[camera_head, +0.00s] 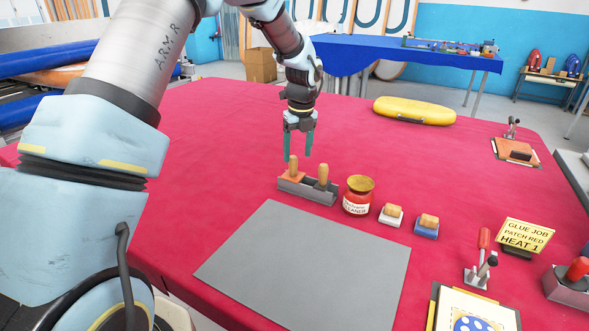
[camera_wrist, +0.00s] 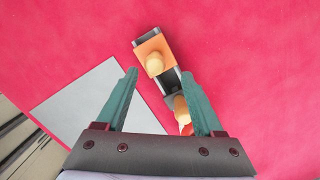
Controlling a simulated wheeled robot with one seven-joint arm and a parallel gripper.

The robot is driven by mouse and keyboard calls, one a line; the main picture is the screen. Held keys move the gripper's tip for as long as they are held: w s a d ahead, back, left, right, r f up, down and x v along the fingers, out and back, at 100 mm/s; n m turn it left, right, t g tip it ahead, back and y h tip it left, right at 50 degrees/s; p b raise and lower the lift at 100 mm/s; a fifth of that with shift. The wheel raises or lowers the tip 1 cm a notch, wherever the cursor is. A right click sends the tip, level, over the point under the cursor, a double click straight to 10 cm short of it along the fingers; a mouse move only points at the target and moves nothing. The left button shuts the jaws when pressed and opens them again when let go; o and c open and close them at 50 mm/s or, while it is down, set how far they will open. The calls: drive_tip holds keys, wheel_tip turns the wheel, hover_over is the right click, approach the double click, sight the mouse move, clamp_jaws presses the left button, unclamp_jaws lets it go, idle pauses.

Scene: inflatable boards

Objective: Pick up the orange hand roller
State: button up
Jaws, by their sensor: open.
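The orange hand roller (camera_head: 293,171) stands in the left part of a grey metal holder (camera_head: 320,195) on the red table. Its wooden handle points up. In the wrist view the orange roller (camera_wrist: 153,55) lies ahead of the fingertips, with its round handle end facing the camera. A second wooden-handled tool (camera_head: 322,176) with a dark base stands in the right part of the holder. My gripper (camera_head: 299,158) is open and empty, with green fingers pointing down, above and apart from the roller. It shows in the wrist view too (camera_wrist: 162,84).
A grey mat (camera_head: 305,265) lies in front. A yellow inflatable (camera_head: 414,110) lies behind. The table left of the holder is clear.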

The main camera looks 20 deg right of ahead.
sight(294, 157)
drive_tip(key=shift+w+a+f+p, duration=0.2)
drive_tip(key=shift+f+p, duration=0.2)
drive_tip(key=shift+f, duration=0.45)
drive_tip(key=shift+w+a+f+p, duration=0.1)
drive_tip(key=shift+w+f+p, duration=0.2)
drive_tip(key=shift+f, duration=0.55)
drive_tip(key=shift+w+a+f+p, duration=0.15)
drive_tip(key=shift+f+p, duration=0.3)
drive_tip(key=shift+f, duration=0.4)
clamp_jaws()
